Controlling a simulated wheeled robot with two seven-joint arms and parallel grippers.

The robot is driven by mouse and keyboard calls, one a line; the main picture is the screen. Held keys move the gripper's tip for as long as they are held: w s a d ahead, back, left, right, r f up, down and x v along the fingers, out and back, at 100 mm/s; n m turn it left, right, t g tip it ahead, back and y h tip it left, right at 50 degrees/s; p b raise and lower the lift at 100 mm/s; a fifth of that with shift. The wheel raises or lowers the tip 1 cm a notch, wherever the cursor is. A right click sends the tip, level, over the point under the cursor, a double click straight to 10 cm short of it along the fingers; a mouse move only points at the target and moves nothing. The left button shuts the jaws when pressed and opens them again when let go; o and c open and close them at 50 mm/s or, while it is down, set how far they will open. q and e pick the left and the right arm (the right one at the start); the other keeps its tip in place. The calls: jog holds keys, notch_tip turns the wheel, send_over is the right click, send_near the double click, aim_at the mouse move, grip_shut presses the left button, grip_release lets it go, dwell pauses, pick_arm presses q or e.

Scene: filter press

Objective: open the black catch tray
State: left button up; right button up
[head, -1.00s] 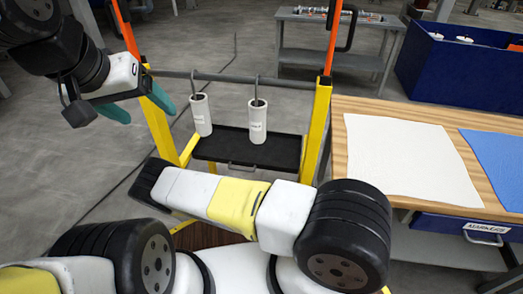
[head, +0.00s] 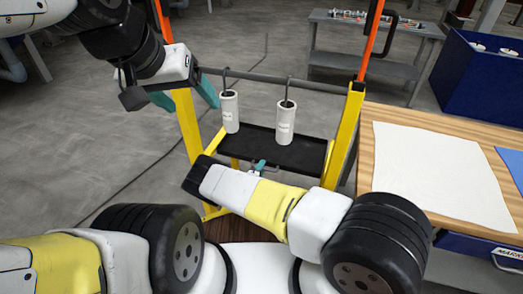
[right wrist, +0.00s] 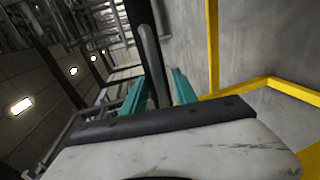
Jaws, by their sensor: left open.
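The black catch tray (head: 308,156) sits low between the yellow posts, below two white hanging cylinders. Its front handle (head: 252,173) is partly hidden by my right arm. A teal fingertip of my right gripper (head: 260,166) shows at the handle. In the right wrist view, a grey bar, apparently the handle (right wrist: 150,55), lies between the two teal fingers of my right gripper (right wrist: 158,90). The fingers stand apart, with a gap visible beside the bar. My left gripper (head: 184,96) is open and empty, near the left yellow post.
The white cylinders (head: 229,112) and (head: 286,123) hang by hooks from a grey crossbar (head: 310,84). A wooden workbench (head: 368,150) with a white cloth (head: 435,175) stands to the right. A grey table (head: 375,65) and blue bin (head: 480,75) stand behind. Floor at left is open.

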jog(key=shift+c, duration=0.4)
grip_shut()
jog(key=shift+s, duration=0.1)
dwell(0.8)
